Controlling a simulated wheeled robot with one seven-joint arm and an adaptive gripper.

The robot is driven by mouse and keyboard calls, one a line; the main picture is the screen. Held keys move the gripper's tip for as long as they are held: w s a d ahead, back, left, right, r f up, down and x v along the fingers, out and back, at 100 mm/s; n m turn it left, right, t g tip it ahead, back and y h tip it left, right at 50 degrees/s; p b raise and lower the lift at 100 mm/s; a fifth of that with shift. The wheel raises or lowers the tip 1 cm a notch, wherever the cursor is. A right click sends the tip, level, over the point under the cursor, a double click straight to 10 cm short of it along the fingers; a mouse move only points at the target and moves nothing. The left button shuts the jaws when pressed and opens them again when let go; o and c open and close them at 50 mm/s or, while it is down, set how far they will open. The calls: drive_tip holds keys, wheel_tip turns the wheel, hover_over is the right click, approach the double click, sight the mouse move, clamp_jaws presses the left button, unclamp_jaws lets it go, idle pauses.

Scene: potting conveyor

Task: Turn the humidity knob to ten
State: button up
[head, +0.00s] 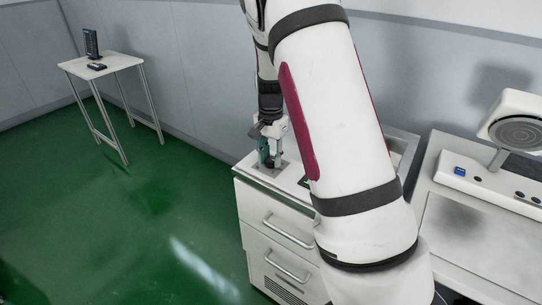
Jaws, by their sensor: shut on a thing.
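My gripper (269,158) points straight down at the left end of the white drawer cabinet's top (286,181). Its fingers are low over a grey plate (261,170) set in that top. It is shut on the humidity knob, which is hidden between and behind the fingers. No scale, number or pointer of the knob can be read from here. My arm covers much of the cabinet top to the right.
A bench (465,235) at right carries a device with a round head (520,131) and buttons. A small white table (115,62) with a dark upright device (91,42) stands at back left. The green floor (130,210) is clear.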

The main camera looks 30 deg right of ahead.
sight(271, 159)
idle(0.3)
drive_tip(key=o, duration=1.2)
drive_tip(key=shift+c, duration=0.2)
drive_tip(key=shift+r, duration=0.1)
wheel_tip(271, 159, up, 12)
